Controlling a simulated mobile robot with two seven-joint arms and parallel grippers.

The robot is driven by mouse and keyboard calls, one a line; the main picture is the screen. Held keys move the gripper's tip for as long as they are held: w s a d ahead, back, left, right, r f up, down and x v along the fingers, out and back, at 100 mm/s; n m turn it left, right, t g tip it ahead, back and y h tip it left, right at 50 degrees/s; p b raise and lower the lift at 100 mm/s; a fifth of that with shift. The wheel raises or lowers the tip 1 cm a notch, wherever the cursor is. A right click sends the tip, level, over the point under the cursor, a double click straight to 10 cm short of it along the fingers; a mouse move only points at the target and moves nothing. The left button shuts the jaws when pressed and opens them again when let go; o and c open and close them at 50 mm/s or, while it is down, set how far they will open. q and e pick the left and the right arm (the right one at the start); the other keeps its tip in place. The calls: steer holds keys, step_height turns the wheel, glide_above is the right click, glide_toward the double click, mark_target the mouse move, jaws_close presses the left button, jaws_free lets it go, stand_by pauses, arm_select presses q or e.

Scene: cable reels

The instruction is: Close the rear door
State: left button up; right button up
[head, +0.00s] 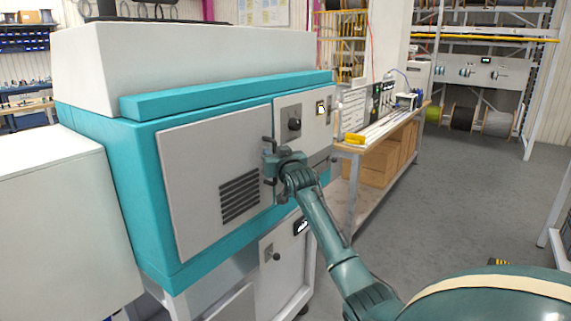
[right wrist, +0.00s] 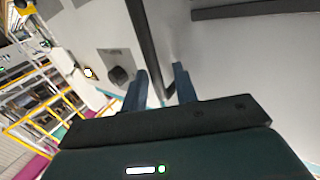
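The rear door is a light grey panel (head: 200,165) with dark vent slots on the teal machine in the head view. It looks flush or nearly flush with the machine face; I cannot tell whether a small gap remains. Its dark bar handle (head: 267,148) is at the right edge. My right gripper (head: 270,166) is at this handle. In the right wrist view the handle bar (right wrist: 146,40) runs between the two fingers of my right gripper (right wrist: 160,85), which stand apart with a light gap beside the bar. My left gripper is not in view.
A control panel with a dark knob (head: 294,124) is right of the door. A lower cabinet door (head: 285,265) is beneath. A white cabinet (head: 60,220) stands at the left. A workbench (head: 385,125) is behind, to the right. Grey floor (head: 460,190) is clear at the right.

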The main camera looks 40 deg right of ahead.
arm_select(q)
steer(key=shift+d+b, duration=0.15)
steer(key=shift+b, duration=0.4)
arm_select(e)
steer(key=v, duration=1.1)
steer(key=shift+s+r, duration=0.2)
steer(key=shift+s, duration=0.15)
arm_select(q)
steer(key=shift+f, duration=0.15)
